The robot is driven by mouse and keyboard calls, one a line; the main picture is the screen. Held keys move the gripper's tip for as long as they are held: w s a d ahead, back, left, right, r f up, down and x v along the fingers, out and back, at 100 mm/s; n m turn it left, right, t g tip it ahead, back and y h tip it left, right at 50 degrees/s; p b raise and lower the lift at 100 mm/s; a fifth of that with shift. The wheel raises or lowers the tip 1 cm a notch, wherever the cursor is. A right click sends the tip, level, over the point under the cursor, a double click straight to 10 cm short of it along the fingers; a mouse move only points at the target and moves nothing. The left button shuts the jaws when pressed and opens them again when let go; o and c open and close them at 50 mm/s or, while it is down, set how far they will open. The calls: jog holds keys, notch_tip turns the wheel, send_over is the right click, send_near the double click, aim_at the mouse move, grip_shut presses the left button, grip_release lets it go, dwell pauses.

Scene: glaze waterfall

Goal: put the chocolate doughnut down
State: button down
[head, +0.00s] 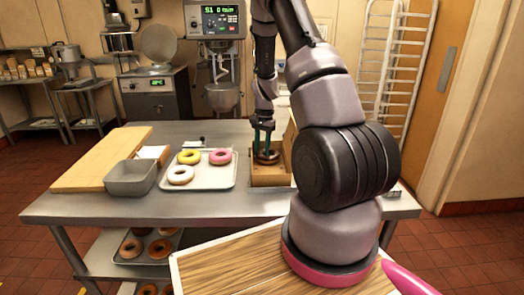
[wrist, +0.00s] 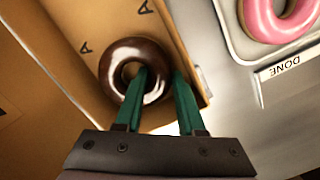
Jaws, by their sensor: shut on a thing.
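The chocolate doughnut (head: 267,158) is dark, glossy and ring-shaped. In the wrist view the doughnut (wrist: 113,62) sits between my fingers, one finger in its hole and the other against its outer side. My gripper (head: 263,148) points down and is shut on the doughnut's ring; it also shows in the wrist view (wrist: 162,76). The doughnut is at a brown cardboard box (head: 268,179), within its outline in the wrist view (wrist: 62,58). I cannot tell whether it touches the box.
A metal tray (head: 206,184) left of the box holds yellow, pink and white doughnuts. A label reading DONE (wrist: 286,69) is at its edge. A grey bin (head: 130,178) and wooden board (head: 90,166) stand further left on the steel table (head: 235,207).

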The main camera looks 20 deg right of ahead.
jog(key=c, duration=0.8)
grip_release()
jog(key=shift+f, duration=0.1)
notch_tip(320, 180, up, 22)
jog(key=s+a+n+t, duration=0.2)
jog(key=s+a, duration=0.1)
jog(key=s+a+r+n+t, duration=0.1)
jog(key=s+a+r+t, duration=0.1)
jog(key=s+r, duration=0.3)
jog(key=s+a+r+n+t, duration=0.2)
jog(key=s+a+r, duration=0.2)
jog(key=s, duration=0.5)
jog(key=s+a+r+n+t, duration=0.2)
jog(key=s+a+r, duration=0.1)
jog(key=s+r, duration=0.3)
jog(key=shift+s+a+y, duration=0.3)
jog(key=shift+s+y, duration=0.1)
jog(key=shift+s, duration=0.4)
